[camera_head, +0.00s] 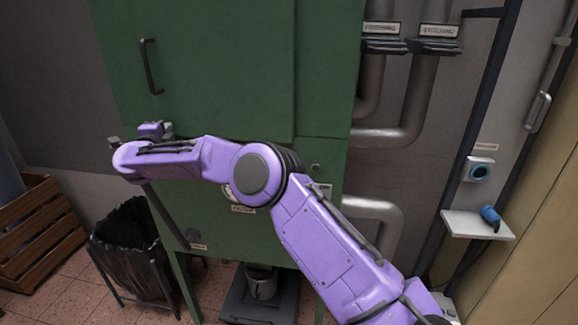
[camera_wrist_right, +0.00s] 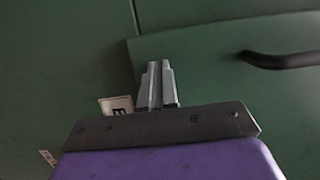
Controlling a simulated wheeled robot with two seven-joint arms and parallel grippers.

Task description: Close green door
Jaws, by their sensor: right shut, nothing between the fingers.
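The green door (camera_head: 215,60) is the front of a tall green cabinet and has a black bar handle (camera_head: 150,66) near its left edge. It looks nearly flush with the cabinet; I cannot tell whether a small gap is left. My right arm reaches across the cabinet from the lower right. My right gripper (camera_wrist_right: 156,84) is shut and empty in the right wrist view, in front of the green surface, with the handle (camera_wrist_right: 285,60) to its right. In the head view the hand is below the handle, its fingertips unclear. My left gripper is not in view.
A bin with a black bag (camera_head: 128,225) and a wooden crate (camera_head: 40,235) stand at the lower left. Metal pipes (camera_head: 400,130) run right of the cabinet. A small white shelf (camera_head: 475,228) holds a blue object (camera_head: 490,214) at the right.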

